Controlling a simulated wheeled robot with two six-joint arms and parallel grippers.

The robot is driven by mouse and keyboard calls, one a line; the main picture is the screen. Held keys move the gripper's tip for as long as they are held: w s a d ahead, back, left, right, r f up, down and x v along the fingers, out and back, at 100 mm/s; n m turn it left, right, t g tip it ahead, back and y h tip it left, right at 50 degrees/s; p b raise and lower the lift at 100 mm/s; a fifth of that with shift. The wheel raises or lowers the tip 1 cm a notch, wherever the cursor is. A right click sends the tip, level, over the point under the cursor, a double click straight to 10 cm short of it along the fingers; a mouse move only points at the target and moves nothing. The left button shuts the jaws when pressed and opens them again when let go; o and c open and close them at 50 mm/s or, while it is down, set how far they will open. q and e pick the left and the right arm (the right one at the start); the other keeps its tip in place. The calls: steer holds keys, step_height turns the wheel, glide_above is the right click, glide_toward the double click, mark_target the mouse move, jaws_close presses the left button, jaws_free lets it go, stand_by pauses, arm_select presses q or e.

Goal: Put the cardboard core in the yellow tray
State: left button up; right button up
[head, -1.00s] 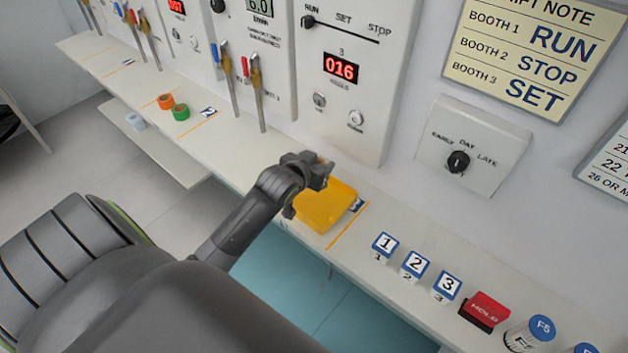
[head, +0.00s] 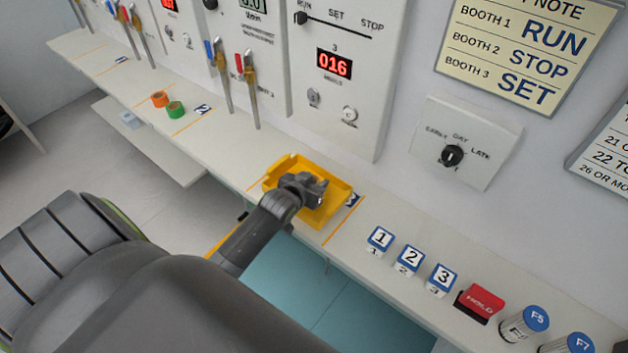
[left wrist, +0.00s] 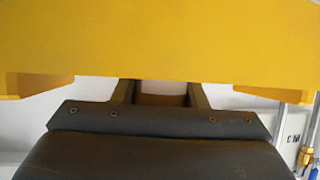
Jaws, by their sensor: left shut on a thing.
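The yellow tray (head: 336,185) sits on the white shelf below the panel with the red 016 display. It also fills the upper part of the left wrist view (left wrist: 160,40). My left gripper (head: 313,192) is over the tray, low, and covers part of its floor in the head view. In the left wrist view its two fingers (left wrist: 163,98) are shut on a brownish piece, the cardboard core (left wrist: 163,88); only a small part shows between them. The tray's yellow wall hides the fingertips. The core cannot be made out in the head view. My right gripper is out of view.
Right of the tray stand blocks numbered 1 (head: 380,240), 2 (head: 408,258) and 3 (head: 440,277), a red HOLD block (head: 482,301) and canisters.

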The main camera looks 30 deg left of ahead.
arm_select(q)
steer(key=o, duration=0.9)
steer(key=shift+f, duration=0.15)
steer(key=shift+o, duration=0.2)
steer(key=shift+r, duration=0.25)
steer(key=v, duration=1.2)
steer(key=shift+f, duration=0.1)
